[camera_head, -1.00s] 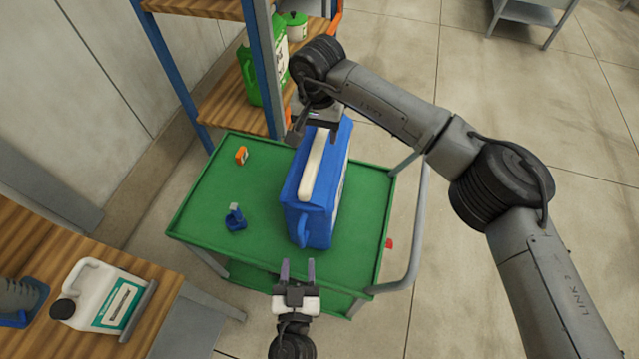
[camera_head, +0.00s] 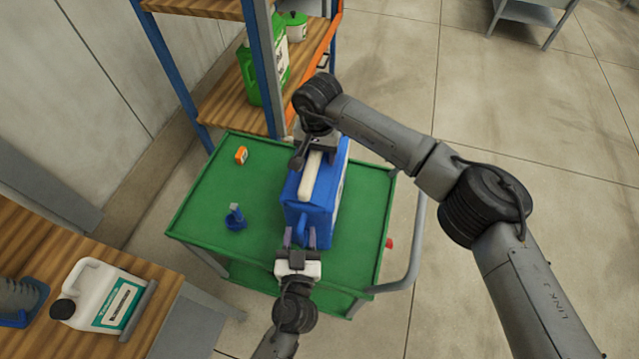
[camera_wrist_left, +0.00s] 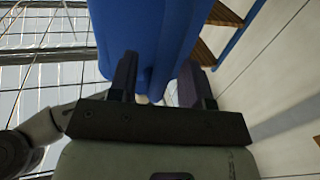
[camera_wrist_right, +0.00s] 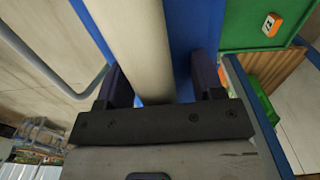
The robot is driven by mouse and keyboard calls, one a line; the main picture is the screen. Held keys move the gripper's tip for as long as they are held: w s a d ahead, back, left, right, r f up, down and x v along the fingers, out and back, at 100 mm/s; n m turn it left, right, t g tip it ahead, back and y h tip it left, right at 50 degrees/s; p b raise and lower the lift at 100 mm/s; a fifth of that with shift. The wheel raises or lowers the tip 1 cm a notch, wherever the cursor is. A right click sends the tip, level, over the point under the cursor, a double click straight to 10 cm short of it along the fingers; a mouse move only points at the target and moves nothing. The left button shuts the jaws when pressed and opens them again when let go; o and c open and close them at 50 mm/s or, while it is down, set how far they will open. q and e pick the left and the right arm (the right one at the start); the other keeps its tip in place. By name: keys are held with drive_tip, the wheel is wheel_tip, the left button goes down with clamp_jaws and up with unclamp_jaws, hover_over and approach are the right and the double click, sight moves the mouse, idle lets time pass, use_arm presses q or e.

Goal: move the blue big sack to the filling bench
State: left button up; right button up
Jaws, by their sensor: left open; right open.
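The blue big sack (camera_head: 318,208) stands on the green cart (camera_head: 198,212), with a cream strip (camera_head: 310,178) along its top. My left gripper (camera_head: 300,236) is open at the sack's near end, and its fingers reach a blue part of the sack (camera_wrist_left: 150,40) in the left wrist view. My right gripper (camera_head: 312,150) is open over the sack's far end. In the right wrist view the cream strip (camera_wrist_right: 137,45) and blue sack side (camera_wrist_right: 195,35) lie between its fingers. Contact is unclear at both grippers. I cannot identify the filling bench for certain.
A wooden bench (camera_head: 150,285) at lower left holds a white jug (camera_head: 98,297). A small orange item (camera_head: 241,155) and a blue item (camera_head: 235,218) lie on the cart. A shelf rack (camera_head: 222,103) with a green container (camera_head: 249,75) stands behind. Open floor lies right.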

use_arm(q)
clamp_jaws()
use_arm(e)
drive_tip(key=c, duration=0.9)
clamp_jaws()
use_arm(q)
drive_tip(key=shift+r, duration=0.2)
use_arm(e)
drive_tip(key=shift+r, duration=0.2)
